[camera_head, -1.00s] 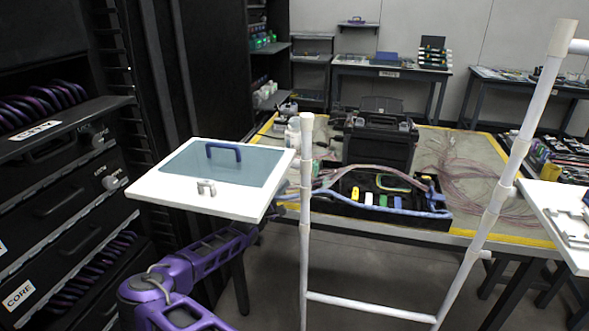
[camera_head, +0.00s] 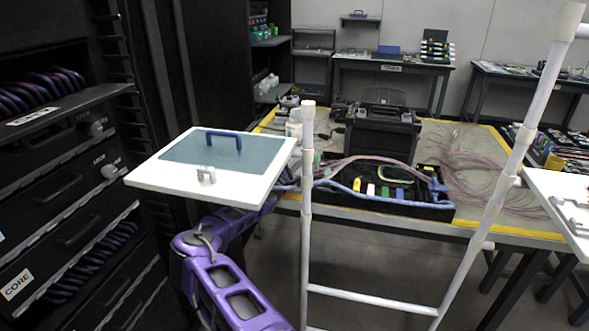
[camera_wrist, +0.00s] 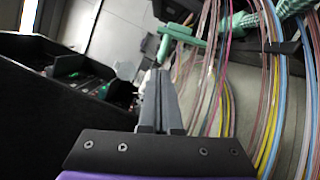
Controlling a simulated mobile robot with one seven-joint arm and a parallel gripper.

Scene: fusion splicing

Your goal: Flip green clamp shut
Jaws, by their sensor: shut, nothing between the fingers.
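In the wrist view a green clamp (camera_wrist: 178,34) with a bar-shaped part shows just beyond my fingertips, close to a bundle of coloured fibres. My gripper (camera_wrist: 159,72) is shut and empty, its fingers pointing up the picture towards the clamp. I cannot tell whether the fingertips touch it. A textured green piece (camera_wrist: 262,18) lies to the right across the fibres; I cannot tell if it belongs to the clamp. In the head view the white tilted panel hides my gripper, and I cannot pick out the clamp.
The white panel (camera_head: 150,181) with a blue handle stands before the bench. A white pipe frame (camera_head: 306,240) rises beside it. A black tray (camera_head: 400,209) with coloured pieces and a black case (camera_head: 380,140) sit on the bench. A dark rack (camera_head: 60,225) stands at left.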

